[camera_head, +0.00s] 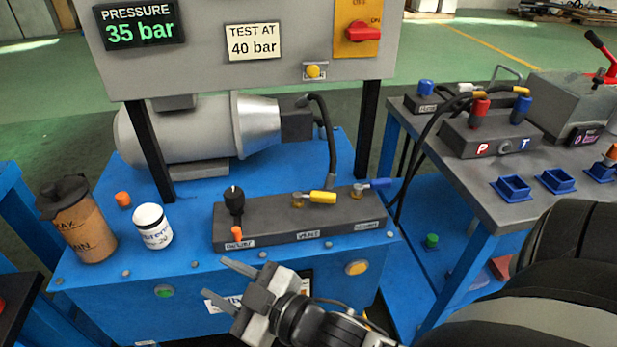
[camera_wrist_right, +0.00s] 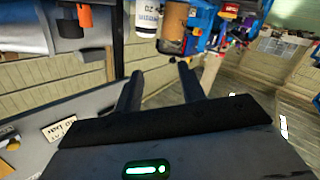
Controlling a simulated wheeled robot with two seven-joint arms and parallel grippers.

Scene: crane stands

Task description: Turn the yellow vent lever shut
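The yellow vent lever (camera_head: 322,196) sits on top of a dark grey valve block (camera_head: 270,236) on the blue power unit. Its handle points right, roughly along the block, above the VENT label (camera_head: 308,234). A blue-handled lever (camera_head: 374,184) is to its right and a black knob (camera_head: 234,199) to its left. My right gripper (camera_head: 214,278) is open and empty in front of the block, below and left of the lever, apart from it. Its spread fingers also show in the right wrist view (camera_wrist_right: 158,80), where I cannot make out the yellow lever. My left gripper is not in view.
A panel (camera_head: 210,60) reading 35 bar rises behind on black posts. A grey bench (camera_head: 470,182) with hose fittings stands right. My dark arm fills the lower right.

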